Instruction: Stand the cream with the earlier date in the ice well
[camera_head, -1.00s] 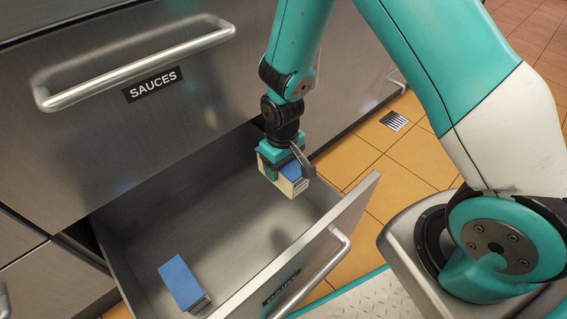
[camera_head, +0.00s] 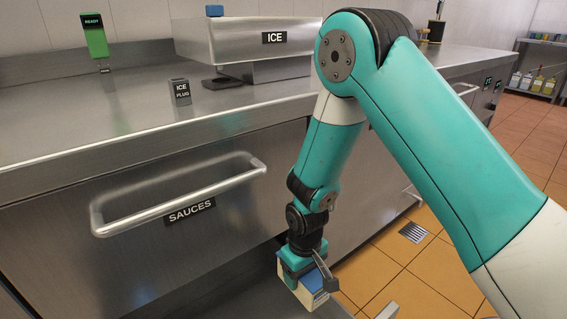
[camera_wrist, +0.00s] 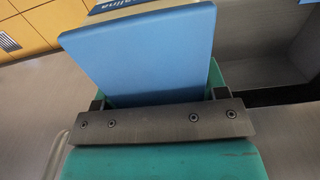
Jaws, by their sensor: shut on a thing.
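My gripper (camera_head: 303,275) is shut on a carton (camera_head: 303,294) with blue and cream faces, held low by the drawer below the counter. In the wrist view the carton's blue face (camera_wrist: 145,50) stands up from the jaws (camera_wrist: 155,120); a strip of lettering at its far edge is only partly readable, and no date can be read. The steel unit labelled ICE (camera_head: 240,42) stands on the counter, above and left of my gripper; its inside is hidden. The second carton is out of view.
The steel counter (camera_head: 130,118) has a block marked ICE PLUG (camera_head: 180,92) and a green READY device (camera_head: 95,38). A blue item (camera_head: 215,10) shows on top of the ICE unit. The closed SAUCES drawer handle (camera_head: 180,195) juts out left of my arm.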

